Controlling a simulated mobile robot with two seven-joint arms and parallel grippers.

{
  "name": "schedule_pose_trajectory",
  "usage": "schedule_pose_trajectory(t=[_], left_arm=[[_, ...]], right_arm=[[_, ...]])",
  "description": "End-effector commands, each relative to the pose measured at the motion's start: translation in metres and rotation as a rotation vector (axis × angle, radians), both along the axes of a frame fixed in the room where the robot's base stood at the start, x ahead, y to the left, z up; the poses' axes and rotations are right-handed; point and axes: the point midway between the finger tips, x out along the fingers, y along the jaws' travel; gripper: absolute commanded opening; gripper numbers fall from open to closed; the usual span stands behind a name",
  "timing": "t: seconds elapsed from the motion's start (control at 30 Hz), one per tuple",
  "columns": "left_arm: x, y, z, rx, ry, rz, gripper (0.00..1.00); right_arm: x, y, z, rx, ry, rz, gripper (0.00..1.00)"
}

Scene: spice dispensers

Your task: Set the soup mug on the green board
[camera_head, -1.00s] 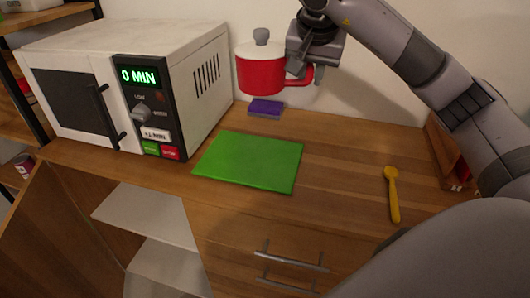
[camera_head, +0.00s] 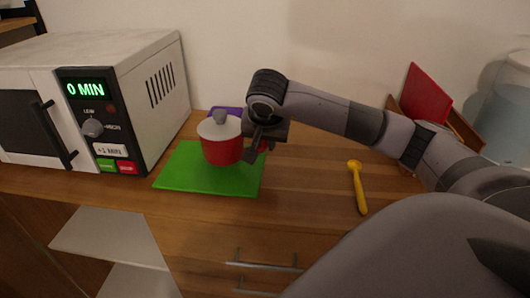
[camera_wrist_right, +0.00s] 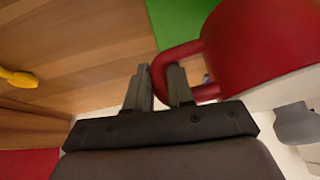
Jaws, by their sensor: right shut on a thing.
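The soup mug (camera_head: 222,150) is red with a white lid and a grey knob. It is upright over the green board (camera_head: 175,178), which lies flat on the counter. I cannot tell whether its base touches the board. My right gripper (camera_head: 262,143) is at the mug's right side, shut on its red handle. In the right wrist view the gripper (camera_wrist_right: 160,88) has its fingers on either side of the handle, with the mug (camera_wrist_right: 255,40) to the right and a corner of the green board (camera_wrist_right: 180,18) beyond. My left gripper is not in view.
A white microwave (camera_head: 165,85) stands left of the board. A purple item (camera_head: 228,111) lies behind the mug. A yellow spoon (camera_head: 358,188) lies on the counter to the right, with bare wood between it and the board. A red panel (camera_head: 425,95) stands at the back right.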

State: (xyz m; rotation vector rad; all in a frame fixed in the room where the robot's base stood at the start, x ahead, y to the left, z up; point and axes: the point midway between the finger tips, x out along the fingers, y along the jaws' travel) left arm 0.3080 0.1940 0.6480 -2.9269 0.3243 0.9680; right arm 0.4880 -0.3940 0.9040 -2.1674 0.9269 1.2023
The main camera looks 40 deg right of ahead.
Motion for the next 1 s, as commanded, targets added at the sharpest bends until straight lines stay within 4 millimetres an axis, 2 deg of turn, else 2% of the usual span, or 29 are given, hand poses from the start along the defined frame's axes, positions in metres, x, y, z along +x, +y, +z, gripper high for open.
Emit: schedule_pose_trajectory(t=[0.2,0.57,0.6,0.67,1.0], left_arm=[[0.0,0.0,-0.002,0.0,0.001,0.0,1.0],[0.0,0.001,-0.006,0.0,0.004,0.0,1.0],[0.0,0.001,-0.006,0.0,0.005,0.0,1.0],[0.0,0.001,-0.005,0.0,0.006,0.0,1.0],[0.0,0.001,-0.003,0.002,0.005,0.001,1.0]], right_arm=[[0.0,0.0,-0.028,0.001,-0.003,-0.002,0.0],[0.001,0.0,-0.033,0.001,-0.006,-0.001,0.0],[0.0,0.0,-0.034,-0.001,0.001,0.0,0.29],[0.0,0.0,-0.034,0.0,0.001,0.0,0.48],[0.0,0.0,-0.031,0.0,0.001,0.0,0.48]])
